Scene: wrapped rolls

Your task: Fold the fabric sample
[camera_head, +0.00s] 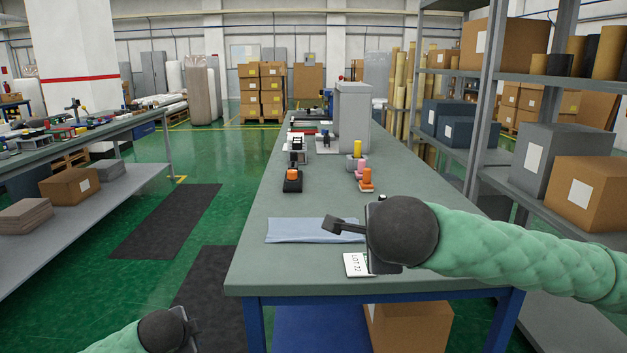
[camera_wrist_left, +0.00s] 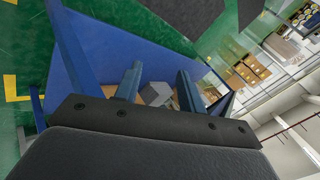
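The light blue fabric sample (camera_head: 298,231) lies flat near the front of the grey-green workbench (camera_head: 262,268). Its right end is hidden behind my right gripper, so I cannot tell its full shape. My right gripper (camera_head: 338,227) is over the right part of the fabric, with one dark finger visible pointing left. Its other finger is hidden, and contact with the fabric is unclear. My left gripper (camera_head: 190,332) is low at the bottom left, off the bench. In the left wrist view its two fingers (camera_wrist_left: 158,85) are apart with nothing held between them.
A white card marked LOT 22 (camera_head: 354,265) lies in front of the fabric, partly covered by my right wrist. Small spools (camera_head: 365,178) and a black device (camera_head: 292,182) stand farther back. Shelving with boxes (camera_head: 572,190) is close on the right. The bench's front left is clear.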

